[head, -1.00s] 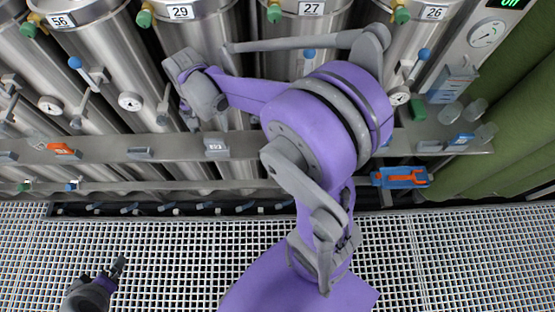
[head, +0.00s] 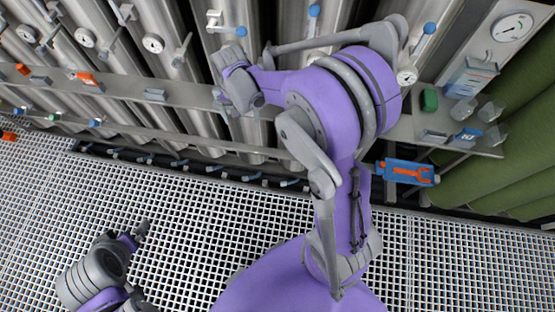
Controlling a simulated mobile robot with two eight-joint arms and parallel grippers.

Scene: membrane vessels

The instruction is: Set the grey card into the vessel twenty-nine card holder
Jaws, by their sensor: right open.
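My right gripper (head: 238,104) is open at the rail (head: 190,98) in front of the steel vessels, its fingers pointing down. It covers the part of the rail where a holder showed earlier, so I cannot tell whether a grey card sits there or how the fingers stand to it. The vessel number plates are out of view. A small grey holder (head: 155,95) is on the rail to the left of the gripper. My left gripper (head: 138,234) is low at the left over the floor grating, away from the rail; its jaws are too small to read.
An orange card (head: 88,78) sits further left on the rail. At the right are a blue-and-white box (head: 470,76), a green block (head: 429,100), clear cups (head: 463,110) and a blue-and-orange tool (head: 409,172). Valve handles and gauges stick out above the rail.

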